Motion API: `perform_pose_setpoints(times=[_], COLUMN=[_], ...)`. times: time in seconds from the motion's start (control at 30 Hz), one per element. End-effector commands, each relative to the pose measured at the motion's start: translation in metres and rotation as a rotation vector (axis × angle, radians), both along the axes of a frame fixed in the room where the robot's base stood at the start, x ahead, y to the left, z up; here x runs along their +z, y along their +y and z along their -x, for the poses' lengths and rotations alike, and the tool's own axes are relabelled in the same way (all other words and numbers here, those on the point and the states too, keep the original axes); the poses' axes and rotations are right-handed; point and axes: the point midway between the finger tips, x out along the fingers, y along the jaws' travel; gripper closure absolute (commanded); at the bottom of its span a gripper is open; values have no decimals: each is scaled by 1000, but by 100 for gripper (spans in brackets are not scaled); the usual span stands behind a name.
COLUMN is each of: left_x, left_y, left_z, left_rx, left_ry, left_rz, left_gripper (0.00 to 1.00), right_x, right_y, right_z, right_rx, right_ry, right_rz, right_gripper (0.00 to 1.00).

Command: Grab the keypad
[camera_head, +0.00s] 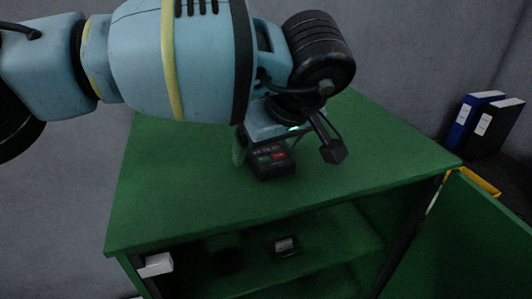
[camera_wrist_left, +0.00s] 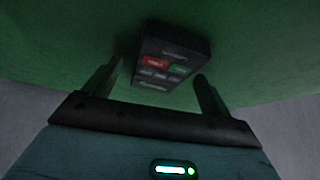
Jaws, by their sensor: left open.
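The keypad (camera_head: 272,160) is a small black box with red, green and grey buttons, lying on the green cabinet top (camera_head: 185,190). In the left wrist view the keypad (camera_wrist_left: 168,57) sits ahead of and partly between the two fingers. My left gripper (camera_head: 286,155) is open above the cabinet top, one finger on each side of the keypad in the head view. In the left wrist view my left gripper (camera_wrist_left: 158,82) shows its fingers apart with nothing clamped. Whether a finger touches the keypad cannot be told. My right gripper is not in view.
The green cabinet stands open below the top, with a dark shelf (camera_head: 340,238) holding a small item (camera_head: 286,246). Its door (camera_head: 470,245) swings out at the right. Blue and black binders (camera_head: 490,125) stand at the far right. The cabinet top around the keypad is clear.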

Motion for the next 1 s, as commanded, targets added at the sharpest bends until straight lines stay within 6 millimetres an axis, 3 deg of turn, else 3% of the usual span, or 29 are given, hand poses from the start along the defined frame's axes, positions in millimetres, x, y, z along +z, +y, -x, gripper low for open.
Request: perform_pose_setpoints(times=[0.7,1.0], left_x=[-4,-5], left_y=[0,0], left_z=[0,0], left_rx=[-1,-1], left_ry=[0,0], left_rz=[0,0], left_gripper=[16,55], right_x=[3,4], right_y=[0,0], right_z=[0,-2], right_rx=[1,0], right_ry=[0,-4], right_rz=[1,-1], right_gripper=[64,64])
